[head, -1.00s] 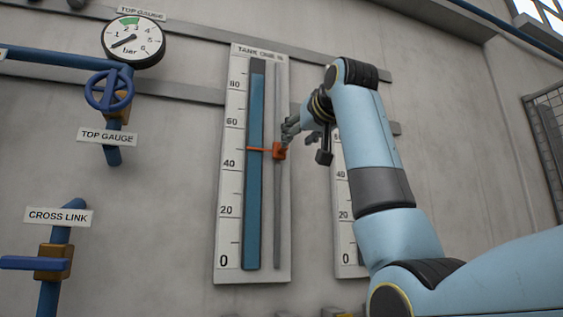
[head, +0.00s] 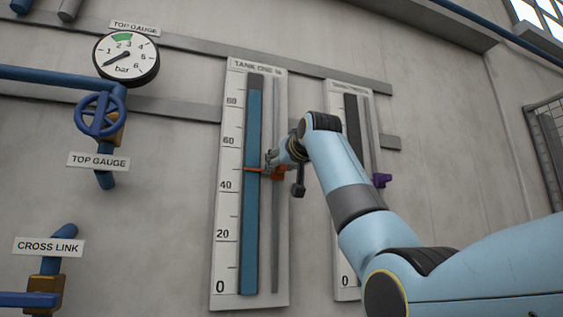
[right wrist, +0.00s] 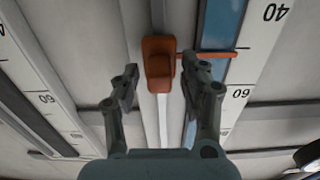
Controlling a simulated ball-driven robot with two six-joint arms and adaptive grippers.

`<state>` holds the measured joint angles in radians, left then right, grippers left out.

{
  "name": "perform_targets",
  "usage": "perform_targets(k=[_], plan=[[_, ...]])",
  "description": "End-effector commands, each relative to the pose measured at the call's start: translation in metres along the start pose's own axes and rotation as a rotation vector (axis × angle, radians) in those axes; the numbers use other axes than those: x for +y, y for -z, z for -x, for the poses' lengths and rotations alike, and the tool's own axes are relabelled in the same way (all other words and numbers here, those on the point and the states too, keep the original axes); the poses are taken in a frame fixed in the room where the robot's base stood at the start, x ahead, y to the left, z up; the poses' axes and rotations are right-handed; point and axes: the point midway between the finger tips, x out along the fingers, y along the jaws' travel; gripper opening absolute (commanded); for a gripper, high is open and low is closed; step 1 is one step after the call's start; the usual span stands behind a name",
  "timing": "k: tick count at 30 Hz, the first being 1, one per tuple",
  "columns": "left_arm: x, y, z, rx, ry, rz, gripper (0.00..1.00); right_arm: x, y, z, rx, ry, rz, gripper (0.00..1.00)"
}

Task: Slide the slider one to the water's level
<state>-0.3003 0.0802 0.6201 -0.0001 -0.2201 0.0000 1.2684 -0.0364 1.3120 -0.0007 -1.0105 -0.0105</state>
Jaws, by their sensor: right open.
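The tank one gauge (head: 228,207) is a tall white scale board on the wall. Its blue water column (head: 251,215) reaches a little above the 80 mark, with a dark band above. The orange slider one (head: 279,175) sits on a vertical rail, its pointer between 40 and 60, well below the water's top. My right gripper (head: 271,163) is at the slider. In the right wrist view its open fingers (right wrist: 160,68) lie on either side of the orange slider (right wrist: 158,74), the right finger very near it; contact cannot be told. My left gripper is out of view.
A second gauge with a purple slider (head: 381,180) stands right of tank one, partly behind my right arm. Left are the round top gauge (head: 126,57), a blue handwheel (head: 100,114) and the cross link valve (head: 45,285). The rail above the slider looks clear.

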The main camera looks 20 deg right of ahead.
Motion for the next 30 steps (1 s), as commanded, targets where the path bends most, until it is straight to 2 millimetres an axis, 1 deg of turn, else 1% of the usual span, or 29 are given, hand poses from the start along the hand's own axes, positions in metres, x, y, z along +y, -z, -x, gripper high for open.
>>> perform_targets(k=[3,4,12,14,23,26,29,30], plan=[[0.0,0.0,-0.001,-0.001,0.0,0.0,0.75,0.0,0.0,0.0,0.0,0.0,0.0,0.44],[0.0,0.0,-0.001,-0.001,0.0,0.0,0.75,0.0,0.0,0.0,0.0,0.0,0.0,0.42],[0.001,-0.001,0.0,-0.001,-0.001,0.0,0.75,0.0,0.0,0.0,0.0,0.0,0.0,0.06],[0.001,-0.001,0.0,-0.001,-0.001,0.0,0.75,0.0,0.0,0.0,0.0,0.0,0.0,0.0],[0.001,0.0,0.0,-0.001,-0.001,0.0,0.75,0.0,0.002,0.001,0.001,0.0,0.0,0.0],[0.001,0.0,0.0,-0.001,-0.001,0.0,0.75,0.0,0.009,0.001,0.002,0.0,0.0,0.0],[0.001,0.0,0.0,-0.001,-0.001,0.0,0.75,0.0,0.025,0.001,0.004,0.0,0.0,0.0],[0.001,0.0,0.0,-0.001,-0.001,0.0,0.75,0.0,0.033,0.001,0.004,0.0,0.0,0.0]])
